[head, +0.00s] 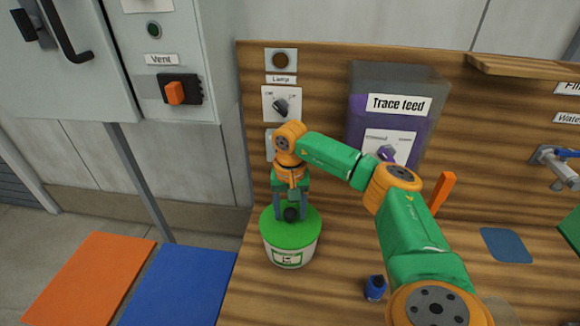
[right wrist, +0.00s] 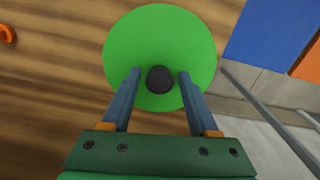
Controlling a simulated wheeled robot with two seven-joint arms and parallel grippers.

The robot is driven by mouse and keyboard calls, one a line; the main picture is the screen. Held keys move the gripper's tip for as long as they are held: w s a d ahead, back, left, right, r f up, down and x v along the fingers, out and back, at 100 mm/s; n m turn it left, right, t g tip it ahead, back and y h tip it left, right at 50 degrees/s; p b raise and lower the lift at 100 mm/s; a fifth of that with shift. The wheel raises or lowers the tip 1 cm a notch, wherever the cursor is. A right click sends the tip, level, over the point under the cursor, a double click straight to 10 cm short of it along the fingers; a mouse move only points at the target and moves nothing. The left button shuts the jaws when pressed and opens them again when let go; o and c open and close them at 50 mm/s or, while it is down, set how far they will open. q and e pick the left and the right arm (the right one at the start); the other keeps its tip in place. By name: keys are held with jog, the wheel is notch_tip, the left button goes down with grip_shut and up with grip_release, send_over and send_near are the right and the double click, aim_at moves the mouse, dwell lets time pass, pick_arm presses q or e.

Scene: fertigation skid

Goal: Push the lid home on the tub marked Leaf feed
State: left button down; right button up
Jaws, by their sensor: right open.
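A white tub (head: 290,254) with a green lid (head: 272,232) stands at the left front of the wooden bench. Its label is too small to read. The lid lies on top of the tub, and I cannot tell whether it is fully seated. The green lid (right wrist: 160,30) also shows from above in the right wrist view, with a dark round knob (right wrist: 160,80) in its middle. My right gripper (head: 290,213) is over the lid, pointing down. Its two fingers are open, one on each side of the knob, with gaps between. My left gripper is not in view.
A purple "Trace feed" tank (head: 398,78) stands behind my right arm. A small blue bottle (head: 375,288), an orange handle (head: 442,191), a tap (head: 555,166) and a blue square (head: 506,245) are to the right. Blue (head: 180,287) and orange (head: 92,277) mats lie left of the bench.

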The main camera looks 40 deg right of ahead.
jog(key=shift+r+p, duration=1.55)
jog(key=shift+r, duration=0.5)
jog(key=shift+f, duration=0.1)
jog(key=shift+o, duration=0.2)
jog(key=o, duration=0.5)
jog(key=shift+r+p, duration=0.8)
jog(key=shift+r, duration=3.75)
